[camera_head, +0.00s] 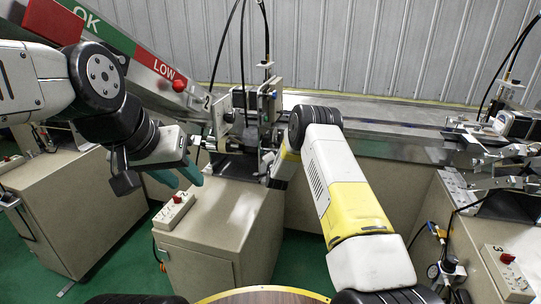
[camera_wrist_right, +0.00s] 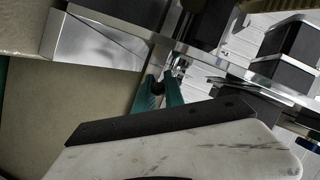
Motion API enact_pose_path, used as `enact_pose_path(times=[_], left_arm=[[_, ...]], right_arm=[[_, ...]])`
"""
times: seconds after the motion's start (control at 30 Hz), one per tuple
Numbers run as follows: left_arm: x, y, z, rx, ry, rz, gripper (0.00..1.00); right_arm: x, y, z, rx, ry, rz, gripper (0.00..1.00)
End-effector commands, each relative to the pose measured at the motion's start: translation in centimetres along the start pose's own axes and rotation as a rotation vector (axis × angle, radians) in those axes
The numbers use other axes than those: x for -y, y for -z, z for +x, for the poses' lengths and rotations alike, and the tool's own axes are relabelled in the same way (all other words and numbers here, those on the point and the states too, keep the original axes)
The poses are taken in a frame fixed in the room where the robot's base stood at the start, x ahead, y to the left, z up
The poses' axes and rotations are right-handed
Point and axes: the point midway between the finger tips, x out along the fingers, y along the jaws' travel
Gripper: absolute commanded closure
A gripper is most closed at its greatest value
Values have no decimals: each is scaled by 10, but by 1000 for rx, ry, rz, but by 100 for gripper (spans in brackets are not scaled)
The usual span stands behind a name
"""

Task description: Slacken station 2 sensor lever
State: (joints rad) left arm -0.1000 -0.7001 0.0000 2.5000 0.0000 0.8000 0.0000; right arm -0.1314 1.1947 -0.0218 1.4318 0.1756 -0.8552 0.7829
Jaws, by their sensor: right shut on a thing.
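Station 2 is the beige cabinet (camera_head: 215,220) with a metal mechanism (camera_head: 245,115) on top, below a sign marked 2. In the right wrist view the teal fingers of my right gripper (camera_wrist_right: 159,95) are shut on a small dark knob (camera_wrist_right: 157,87), seemingly the sensor lever, beside bright metal fittings. In the head view my right arm reaches to the station 2 mechanism and hides its fingertips and the lever. My left gripper (camera_head: 179,176) has its teal fingers apart and empty, in front of the mechanism and above the cabinet's left side.
A box with a red button (camera_head: 177,197), marked 2, sits on the station 2 cabinet. A slanted OK/LOW gauge board (camera_head: 140,58) spans the upper left. A metal rail (camera_head: 390,130) runs behind. Station 3 (camera_head: 505,265) stands at the right, another cabinet (camera_head: 75,200) at the left.

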Motion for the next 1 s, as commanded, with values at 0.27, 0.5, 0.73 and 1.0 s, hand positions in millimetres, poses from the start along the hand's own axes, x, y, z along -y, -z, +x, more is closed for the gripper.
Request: enact_pose_path(times=[0.27,0.5,0.73,1.0], left_arm=[[0,0,0,0,0,0,64],[0,0,0,0,0,0,64],[0,0,0,0,0,0,64],[0,0,0,0,0,0,64]], right_arm=[[-14,-6,5,-122,165,-69,100],[-17,-7,8,-198,270,-112,100],[-16,-7,8,-204,277,-116,100],[-16,-7,8,-202,277,-115,77]])
